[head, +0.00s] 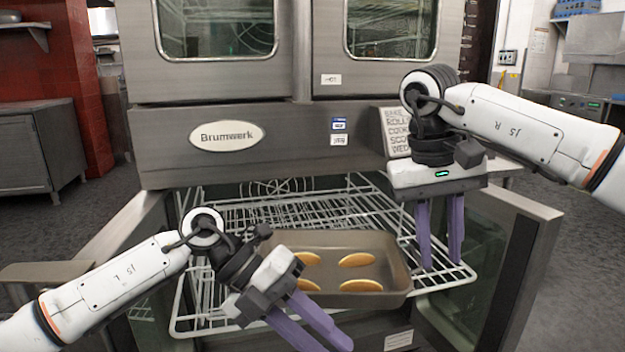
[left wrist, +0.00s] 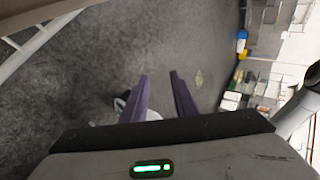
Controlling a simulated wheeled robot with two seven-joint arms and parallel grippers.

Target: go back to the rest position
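My right gripper (head: 441,264) hangs with its purple fingers pointing down, apart and empty, just right of the baking tray. My left gripper (head: 331,345) is in front of the tray's lower left part and hides some of it. In the left wrist view the left gripper's fingers (left wrist: 159,76) are apart with nothing between them, above the grey floor. The baking tray (head: 384,247) holds several golden flat pieces (head: 357,260) and appears to rest on the pulled-out wire rack (head: 212,268) of the lower oven.
The steel oven (head: 360,50) stands ahead, with its lower doors open: a left door (head: 95,258) and a right door (head: 505,250). A steel cabinet (head: 38,150) is at the far left. Dark floor is open at left and right.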

